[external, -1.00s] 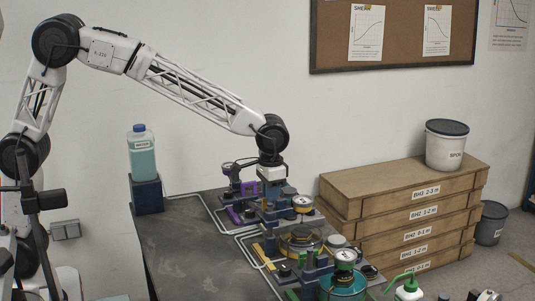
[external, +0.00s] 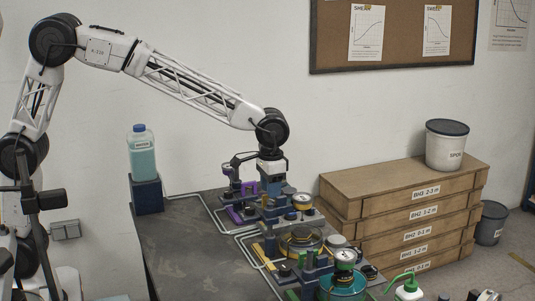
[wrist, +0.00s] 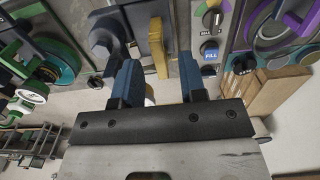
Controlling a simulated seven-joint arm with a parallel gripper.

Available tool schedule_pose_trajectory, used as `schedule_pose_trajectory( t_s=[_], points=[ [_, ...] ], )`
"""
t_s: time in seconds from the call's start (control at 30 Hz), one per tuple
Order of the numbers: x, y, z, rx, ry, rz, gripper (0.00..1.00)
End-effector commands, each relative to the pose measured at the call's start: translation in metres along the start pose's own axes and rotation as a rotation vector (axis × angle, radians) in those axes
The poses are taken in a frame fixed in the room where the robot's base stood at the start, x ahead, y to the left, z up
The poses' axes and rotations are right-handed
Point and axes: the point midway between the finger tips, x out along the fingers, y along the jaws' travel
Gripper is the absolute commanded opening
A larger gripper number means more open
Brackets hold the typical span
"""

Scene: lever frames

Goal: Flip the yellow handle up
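The yellow handle (wrist: 157,46) is a flat upright bar near the top middle of the wrist view, between my two blue fingers in the picture. A yellow bar (external: 271,247) on the middle lever unit shows in the external view. My gripper (wrist: 160,65) is open, with a wide gap between its fingers; I see nothing gripped. In the external view my gripper (external: 271,186) points down over the bench, behind the yellow bar in the picture. Contact between fingers and handle cannot be told.
A unit with purple parts (wrist: 270,27) is at the right of the wrist view, and a green one (wrist: 42,65) at the left. A knob (wrist: 212,18) and blue FILL button (wrist: 209,51) lie right of the handle. The bench's left part (external: 180,250) is clear.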

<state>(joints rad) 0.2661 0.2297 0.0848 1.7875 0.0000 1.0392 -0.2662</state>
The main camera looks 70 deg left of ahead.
Motion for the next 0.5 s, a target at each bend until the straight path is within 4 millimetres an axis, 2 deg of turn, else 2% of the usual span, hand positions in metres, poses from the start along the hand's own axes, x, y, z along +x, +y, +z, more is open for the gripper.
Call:
schedule_pose_trajectory(
  t_s=[0.17, 0.5],
  points=[
    [-0.015, 0.0, 0.0, 0.0, 0.002, 0.001, 0.38],
    [-0.058, 0.0, 0.0, 0.0, 0.004, 0.001, 0.38]
  ],
)
